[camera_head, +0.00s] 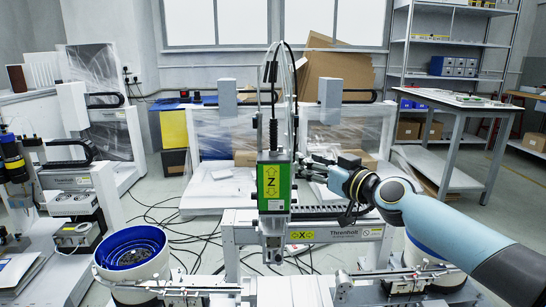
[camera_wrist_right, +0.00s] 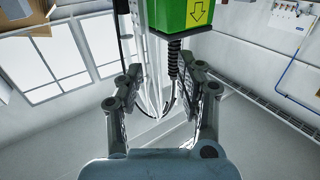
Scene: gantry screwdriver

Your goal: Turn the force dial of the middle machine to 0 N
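The middle machine's green head unit (camera_head: 273,187), with a yellow Z label, stands upright at the picture's centre above the gantry beam marked X (camera_head: 330,235). I cannot make out the force dial or its reading in either view. My right gripper (camera_head: 306,162) is just right of the green unit's upper part; contact cannot be told. In the right wrist view my gripper (camera_wrist_right: 165,95) is open, its two fingers apart. The green unit (camera_wrist_right: 187,14) and a black coiled piece (camera_wrist_right: 173,58) show beyond and between the fingers, and nothing is gripped. My left gripper is not in view.
A blue-rimmed bowl feeder (camera_head: 133,250) stands at front left, with metal rails to its right. Cables and hoses (camera_head: 274,80) rise above the green unit. Another machine (camera_head: 75,190) stands left. A table (camera_head: 460,100) and shelves (camera_head: 455,45) are at back right.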

